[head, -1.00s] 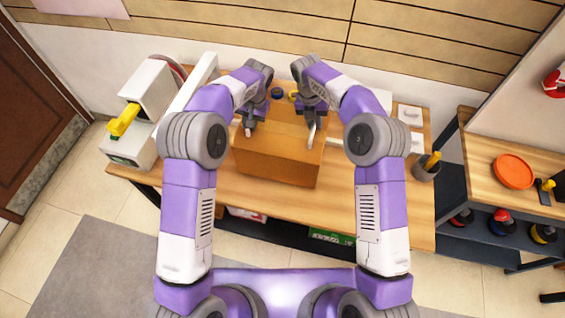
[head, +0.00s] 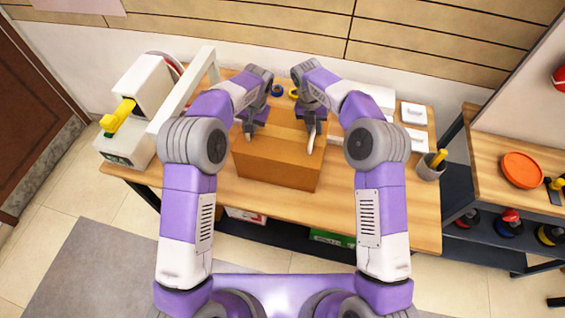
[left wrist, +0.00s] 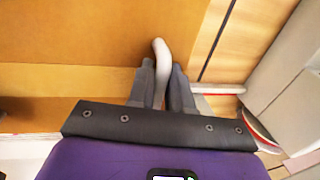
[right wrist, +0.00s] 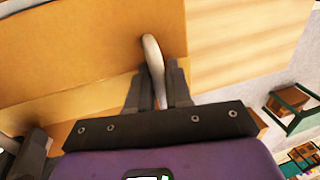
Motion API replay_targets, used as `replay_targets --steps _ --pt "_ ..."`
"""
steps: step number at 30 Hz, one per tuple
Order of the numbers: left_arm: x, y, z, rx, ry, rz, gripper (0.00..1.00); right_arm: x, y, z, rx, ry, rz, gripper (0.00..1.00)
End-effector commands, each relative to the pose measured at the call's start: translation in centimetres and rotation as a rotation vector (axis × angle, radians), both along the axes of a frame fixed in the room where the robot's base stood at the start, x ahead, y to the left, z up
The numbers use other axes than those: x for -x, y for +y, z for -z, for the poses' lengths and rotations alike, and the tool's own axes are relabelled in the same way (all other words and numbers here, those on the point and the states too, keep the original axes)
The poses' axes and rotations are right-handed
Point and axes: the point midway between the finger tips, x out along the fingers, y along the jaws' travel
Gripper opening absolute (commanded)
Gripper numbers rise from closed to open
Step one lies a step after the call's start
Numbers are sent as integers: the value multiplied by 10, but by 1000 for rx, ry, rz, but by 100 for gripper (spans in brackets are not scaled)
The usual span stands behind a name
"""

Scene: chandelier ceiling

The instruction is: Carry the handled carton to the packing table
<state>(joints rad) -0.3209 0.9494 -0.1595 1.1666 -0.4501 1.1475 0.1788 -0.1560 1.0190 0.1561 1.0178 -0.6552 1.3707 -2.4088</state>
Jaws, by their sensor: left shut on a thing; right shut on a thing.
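The handled carton (head: 275,168) is a brown box over the middle of the wooden packing table (head: 385,215). I cannot tell whether its underside touches the tabletop. My left gripper (head: 250,127) is shut on a pale curved handle at the carton's left side; the handle also shows in the left wrist view (left wrist: 160,60). My right gripper (head: 311,130) is shut on the matching handle at the right side, seen in the right wrist view (right wrist: 153,60). The carton looks about level. Its far side is partly hidden by my arms.
A white machine with a yellow handle (head: 118,116) stands at the table's left end. A grey cup (head: 431,166) and white stacks (head: 414,113) are at the right. Tape rolls (head: 277,90) lie behind the carton. A side bench with an orange disc (head: 521,170) stands further right.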

Motion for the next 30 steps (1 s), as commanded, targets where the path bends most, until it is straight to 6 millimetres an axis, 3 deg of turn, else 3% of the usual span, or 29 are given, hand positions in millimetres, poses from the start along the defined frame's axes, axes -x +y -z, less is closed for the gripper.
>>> replay_targets --steps 1,5,17,30 --pt "0 1 1 -1 1 -1 24 0 -1 1 1 0 1 24" --pt "0 1 0 -1 0 -1 44 0 -1 0 1 0 1 44" --pt "0 -2 -8 1 -3 1 45 0 0 0 0 0 0 45" --pt "4 -18 -92 1 -3 0 45 0 0 0 0 0 0 45"
